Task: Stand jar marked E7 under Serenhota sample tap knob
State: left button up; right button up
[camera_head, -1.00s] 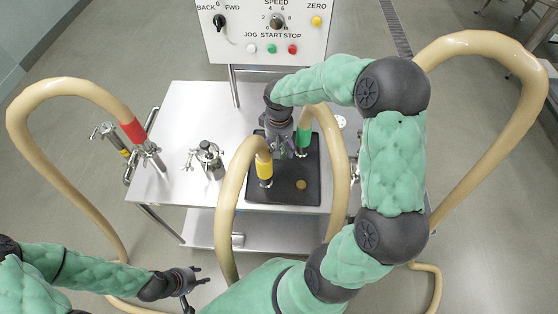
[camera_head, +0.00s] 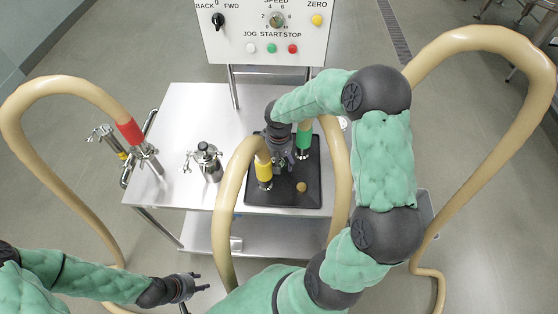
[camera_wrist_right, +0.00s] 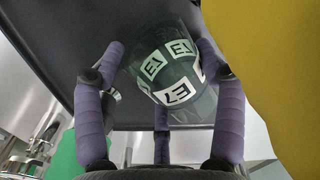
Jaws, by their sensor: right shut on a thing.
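The jar (camera_wrist_right: 172,68) is clear glass with white labels reading E7, seen in the right wrist view. My right gripper (camera_wrist_right: 163,85) is shut around it, with purple fingers on its sides. In the head view my right gripper (camera_head: 284,157) is over the black tray (camera_head: 282,196), between the yellow-banded and green-banded hose ends; the jar is hardly distinguishable there. I cannot tell whether the jar touches the tray. My left gripper (camera_head: 190,287) is empty, fingers apart, in front of the table at lower left. No Serenhota marking is readable, and I cannot identify its tap knob.
Yellow-banded (camera_head: 264,171) and green-banded (camera_head: 303,139) hose ends stand close beside my right gripper. A steel fitting (camera_head: 208,162) stands on the table (camera_head: 180,108), with a red-banded hose (camera_head: 130,131) at left. A control panel (camera_head: 265,30) rises behind. The left tabletop has free room.

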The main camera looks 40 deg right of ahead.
jog(key=o, duration=1.3)
